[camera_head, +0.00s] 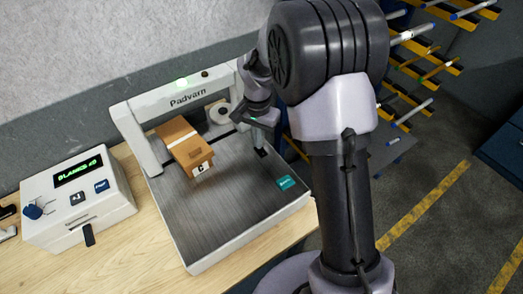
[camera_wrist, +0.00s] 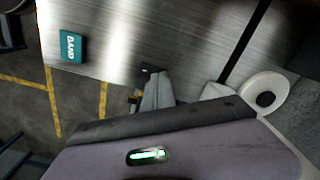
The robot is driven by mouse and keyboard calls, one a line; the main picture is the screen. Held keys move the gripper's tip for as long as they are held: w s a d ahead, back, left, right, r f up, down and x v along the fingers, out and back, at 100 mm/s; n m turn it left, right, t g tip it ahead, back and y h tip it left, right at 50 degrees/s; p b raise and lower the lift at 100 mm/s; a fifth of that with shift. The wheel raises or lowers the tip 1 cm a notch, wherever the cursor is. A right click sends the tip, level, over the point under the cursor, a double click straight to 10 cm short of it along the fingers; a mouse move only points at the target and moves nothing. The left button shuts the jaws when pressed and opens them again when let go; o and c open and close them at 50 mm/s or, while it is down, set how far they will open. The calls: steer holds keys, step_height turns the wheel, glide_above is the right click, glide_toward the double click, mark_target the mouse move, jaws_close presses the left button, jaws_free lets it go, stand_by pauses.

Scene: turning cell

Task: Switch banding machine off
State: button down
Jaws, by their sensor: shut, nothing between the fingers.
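The banding machine (camera_head: 187,97), marked Padvarn, is a white arch over a grey metal deck.
A banded cardboard box (camera_head: 185,145) sits under the arch, with a white roll (camera_head: 218,113) behind it. A white device (camera_head: 78,205) with a green display stands left on the wooden table (camera_head: 120,260). A rack (camera_head: 420,70) stands behind my arm at right.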

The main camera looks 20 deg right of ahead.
steer(key=shift+f+b, duration=0.4)
steer(key=shift+f, duration=0.15)
step_height(320, 180, up, 7)
steer(key=p, duration=0.5)
stand_by(0.5)
steer(key=s+a+r+n+t+y+b, duration=0.1)
steer(key=s+a+r+n+t+b, duration=0.15)
steer(key=s+r+b, duration=0.7)
steer(key=s+a+f+n+t+y+b, duration=0.1)
steer(key=s+f+t+b, duration=0.2)
steer(key=s, duration=1.2)
steer(key=shift+s+a+f, duration=0.2)
steer(key=shift+s+f, duration=0.15)
steer(key=shift+f, duration=0.15)
